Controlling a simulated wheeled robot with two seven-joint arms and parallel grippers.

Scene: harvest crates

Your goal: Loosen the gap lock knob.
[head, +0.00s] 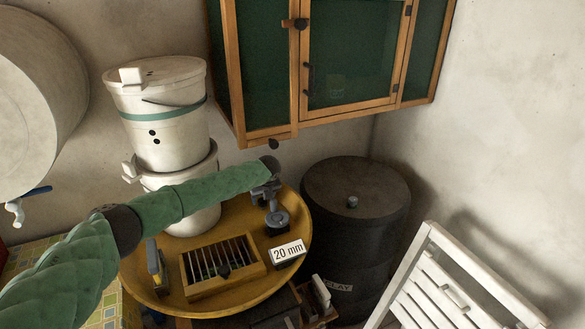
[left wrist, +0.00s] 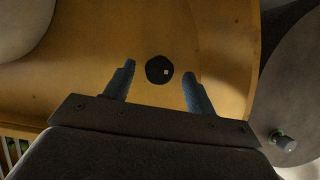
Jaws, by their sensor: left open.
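A round black knob (left wrist: 159,70) with a small pale square mark shows in the left wrist view, above the yellow round tray. In the head view, a dark round piece (head: 277,221) on the tray (head: 160,296) appears to be the same knob. My left gripper (head: 266,199) is over the tray, just behind this piece. In the left wrist view its two fingers are apart and empty, with the knob seen between their tips; I cannot tell the distance. My right gripper is not in view.
White lidded buckets (head: 165,110) are stacked at the back left. A black clay barrel (head: 360,245) stands right of the tray. A wall cabinet (head: 300,135) hangs above. A white slatted chair (head: 440,290) is front right.

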